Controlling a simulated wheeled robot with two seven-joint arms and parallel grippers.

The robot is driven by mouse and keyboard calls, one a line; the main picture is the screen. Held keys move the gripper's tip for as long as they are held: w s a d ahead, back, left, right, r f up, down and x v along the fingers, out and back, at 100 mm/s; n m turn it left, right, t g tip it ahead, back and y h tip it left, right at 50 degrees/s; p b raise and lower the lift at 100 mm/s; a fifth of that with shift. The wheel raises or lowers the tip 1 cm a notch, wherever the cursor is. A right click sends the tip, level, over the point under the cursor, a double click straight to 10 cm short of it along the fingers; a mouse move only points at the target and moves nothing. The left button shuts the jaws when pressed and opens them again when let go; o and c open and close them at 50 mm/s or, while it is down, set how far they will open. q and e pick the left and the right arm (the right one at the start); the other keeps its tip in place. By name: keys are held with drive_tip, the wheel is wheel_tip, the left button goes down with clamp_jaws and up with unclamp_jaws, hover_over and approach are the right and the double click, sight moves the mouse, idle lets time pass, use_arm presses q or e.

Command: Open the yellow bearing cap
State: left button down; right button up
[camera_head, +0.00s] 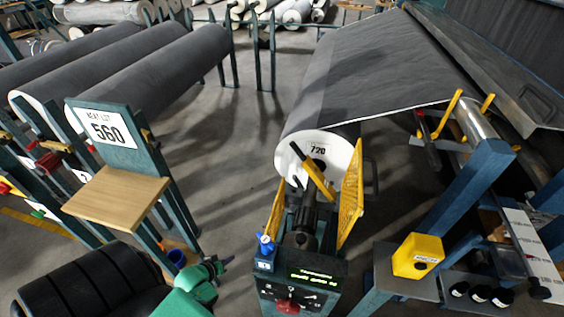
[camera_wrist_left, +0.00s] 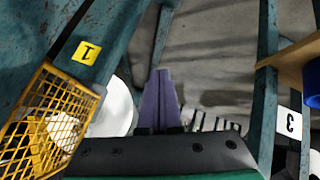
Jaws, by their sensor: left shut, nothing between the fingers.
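A yellow bar with a black handle (camera_head: 318,178), which looks like the bearing cap, stands tilted in front of the white end of the roll marked 720 (camera_head: 318,143). A dark shaft (camera_head: 304,222) runs below it between two yellow mesh guards. My left gripper (camera_head: 228,262) is left of the machine's front, low and apart from the cap. In the left wrist view its purple fingers (camera_wrist_left: 160,98) are together and empty. One yellow mesh guard (camera_wrist_left: 45,120) is at the left there; the cap cannot be made out. My right gripper is not in view.
The right mesh guard (camera_head: 351,195) flanks the shaft. A control box (camera_head: 300,283) with a blue valve (camera_head: 265,243) stands in front. A stand with a wooden shelf (camera_head: 117,195) is at left. A yellow box (camera_head: 418,256) is at right. Grey floor is open between stand and machine.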

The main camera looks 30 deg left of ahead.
use_arm(q)
drive_tip(key=w+a+r+n+t+b, duration=0.4)
drive_tip(key=w+r+n+b, duration=0.1)
drive_tip(key=w, duration=0.4)
drive_tip(key=w+d+r+n+t+h+b, duration=0.2)
drive_tip(key=w+r+n+t+b, duration=0.3)
drive_tip(key=r, duration=0.6)
drive_tip(key=w+d+r+n+t+h+b, duration=0.2)
drive_tip(key=w+r+n+t+b, duration=0.25)
drive_tip(key=r, duration=0.65)
drive_tip(key=d+x, duration=0.3)
drive_tip(key=x, duration=0.9)
drive_tip(key=shift+s+r+p, duration=0.25)
drive_tip(key=shift+r+p, duration=0.1)
drive_tip(key=shift+p, duration=0.1)
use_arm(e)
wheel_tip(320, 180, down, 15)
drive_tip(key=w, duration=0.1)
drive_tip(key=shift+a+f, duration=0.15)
use_arm(q)
drive_tip(key=shift+g, duration=0.25)
